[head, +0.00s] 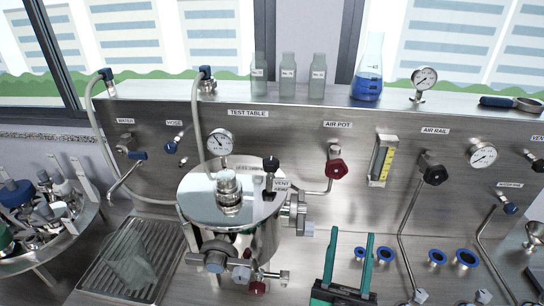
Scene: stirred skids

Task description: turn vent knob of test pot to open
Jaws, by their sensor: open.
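The test pot (205,193) is a shiny steel vessel with a flat lid, standing left of the middle in the head view. Its vent knob (270,163) is black and sits on a short upright stem at the lid's right back side. A small label reading VENT (281,184) is beside the stem. Whether the valve is open or closed cannot be told. My gripper (356,238) has green fingers, open and empty, pointing up in the picture. It is to the right of the pot and nearer, apart from the knob.
A dial gauge (220,142) stands at the pot's back left. The red air pot knob (336,169) and its pipe are right of the vent knob. Valves and fittings (242,270) stick out from the pot's front. Blue-ringed ports (437,257) lie to the right.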

